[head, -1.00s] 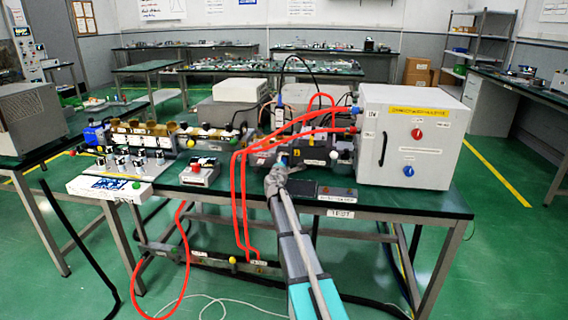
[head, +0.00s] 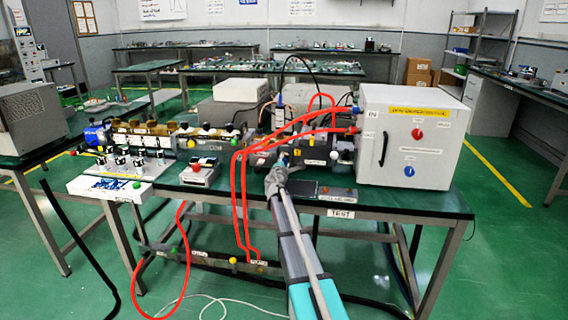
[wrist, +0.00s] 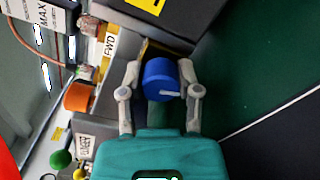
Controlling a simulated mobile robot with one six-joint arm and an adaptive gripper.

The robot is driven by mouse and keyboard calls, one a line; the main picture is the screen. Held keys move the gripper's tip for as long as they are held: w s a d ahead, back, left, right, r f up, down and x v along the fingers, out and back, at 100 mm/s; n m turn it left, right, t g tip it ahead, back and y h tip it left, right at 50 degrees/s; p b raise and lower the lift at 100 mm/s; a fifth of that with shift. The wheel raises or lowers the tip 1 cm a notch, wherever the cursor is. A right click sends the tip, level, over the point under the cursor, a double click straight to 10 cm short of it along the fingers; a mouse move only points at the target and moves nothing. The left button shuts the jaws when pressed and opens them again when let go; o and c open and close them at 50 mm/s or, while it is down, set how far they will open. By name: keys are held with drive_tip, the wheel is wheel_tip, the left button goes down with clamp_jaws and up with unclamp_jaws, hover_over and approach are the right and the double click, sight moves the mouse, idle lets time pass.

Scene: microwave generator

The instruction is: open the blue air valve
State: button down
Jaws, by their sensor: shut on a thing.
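A round blue knob, which looks like the blue air valve (wrist: 158,78), sits between the fingers of my gripper (wrist: 160,72) in the wrist view. A pale line marks its face. My gripper is shut on it, one finger on each side. In the head view my gripper (head: 277,178) reaches the front of the dark apparatus in the middle of the bench; the knob is mostly hidden there by my gripper.
A white cabinet (head: 440,150) with red and blue knobs stands right of my gripper. Red hoses (head: 236,200) loop close on the left. A small meter box (head: 200,172) and a white panel (head: 110,187) lie farther left. In the wrist view an orange knob (wrist: 77,97) is nearby.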

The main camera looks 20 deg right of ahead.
drive_tip(key=shift+w+n, duration=0.1)
drive_tip(key=shift+n, duration=2)
drive_tip(key=shift+c, duration=1.5)
unclamp_jaws()
drive_tip(key=shift+a+m, duration=0.1)
drive_tip(key=shift+m, duration=0.2)
